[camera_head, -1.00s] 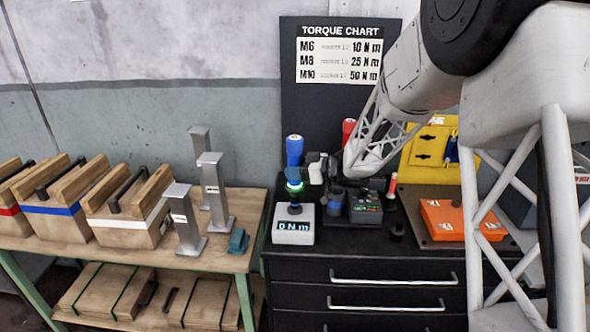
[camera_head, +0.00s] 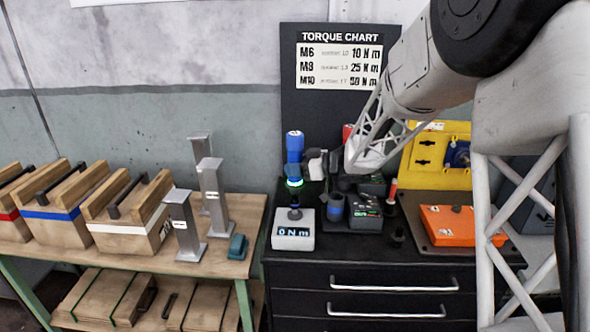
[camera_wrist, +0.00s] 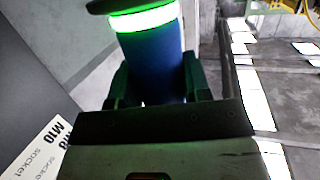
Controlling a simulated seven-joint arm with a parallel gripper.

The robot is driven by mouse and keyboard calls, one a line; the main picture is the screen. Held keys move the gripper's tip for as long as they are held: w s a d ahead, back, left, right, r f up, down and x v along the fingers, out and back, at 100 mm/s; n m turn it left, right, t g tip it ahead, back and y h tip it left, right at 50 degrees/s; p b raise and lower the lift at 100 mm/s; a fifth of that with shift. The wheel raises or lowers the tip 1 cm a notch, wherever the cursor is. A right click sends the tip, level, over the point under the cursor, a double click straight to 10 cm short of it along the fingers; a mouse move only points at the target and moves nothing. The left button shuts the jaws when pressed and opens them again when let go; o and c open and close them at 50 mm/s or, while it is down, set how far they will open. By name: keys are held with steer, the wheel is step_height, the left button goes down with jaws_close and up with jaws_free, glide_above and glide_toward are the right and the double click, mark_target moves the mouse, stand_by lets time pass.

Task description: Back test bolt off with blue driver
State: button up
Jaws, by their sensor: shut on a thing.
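The blue driver (camera_head: 294,150) stands upright with a lit green ring near its lower end. My gripper (camera_head: 307,165) is shut on its body from the right. In the wrist view the driver (camera_wrist: 152,60) sits between the two fingers (camera_wrist: 155,88), its green ring glowing. Below the driver is the white torque tester (camera_head: 293,238), with a display reading 0 N m. The test bolt (camera_head: 295,214) stands on top of the tester, under the driver; whether the driver's tip still touches it is too small to tell.
A dark blue cup (camera_head: 335,208) and a black charger-like box (camera_head: 364,213) stand just right of the tester. An orange case (camera_head: 460,224) and a yellow panel (camera_head: 433,150) are further right. Grey posts (camera_head: 184,225) and wooden boxes (camera_head: 130,215) fill the left bench.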

steer(key=shift+r, duration=0.95)
